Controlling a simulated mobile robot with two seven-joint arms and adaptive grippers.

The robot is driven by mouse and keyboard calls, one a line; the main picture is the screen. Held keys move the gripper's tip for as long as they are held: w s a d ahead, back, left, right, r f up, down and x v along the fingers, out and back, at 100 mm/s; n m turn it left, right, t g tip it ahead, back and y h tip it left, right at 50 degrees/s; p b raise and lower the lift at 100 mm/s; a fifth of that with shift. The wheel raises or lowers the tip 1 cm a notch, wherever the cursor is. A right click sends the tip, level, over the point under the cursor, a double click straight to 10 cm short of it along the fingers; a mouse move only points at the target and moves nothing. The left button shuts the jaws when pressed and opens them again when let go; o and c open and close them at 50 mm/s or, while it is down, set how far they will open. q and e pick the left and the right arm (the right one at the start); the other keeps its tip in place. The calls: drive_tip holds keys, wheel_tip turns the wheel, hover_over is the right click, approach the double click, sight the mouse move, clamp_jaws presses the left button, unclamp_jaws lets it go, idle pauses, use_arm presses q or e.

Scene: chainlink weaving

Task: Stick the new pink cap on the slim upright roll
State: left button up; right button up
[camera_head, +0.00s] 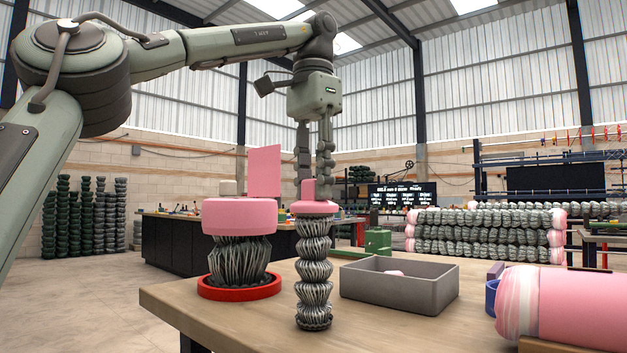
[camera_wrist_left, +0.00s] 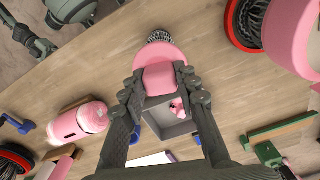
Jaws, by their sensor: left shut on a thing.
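The slim upright roll (camera_head: 314,270), a stack of dark, wire-like bulges, stands on the wooden table. A round pink cap (camera_head: 314,207) with a block-like pink grip on top is at its upper end. No gap shows between cap and roll in the head view. My left gripper (camera_head: 315,182) points down and is shut on the cap's grip. In the left wrist view, the fingers (camera_wrist_left: 163,84) clasp the pink block, with the cap's disc (camera_wrist_left: 168,55) beyond and part of the slim roll (camera_wrist_left: 158,37) showing past its edge. My right gripper is not in view.
Left of the slim roll, a thick roll (camera_head: 238,262) with a wide pink cap (camera_head: 240,217) stands in a red dish (camera_head: 240,292). A grey bin (camera_head: 400,292) holding something pink is to the right. A pink-wrapped roll (camera_head: 575,306) lies at far right.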

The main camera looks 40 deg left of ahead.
use_arm(q)
drive_tip(key=shift+f, duration=0.2)
idle(0.5)
drive_tip(key=o, duration=1)
drive_tip(key=shift+r, duration=0.15)
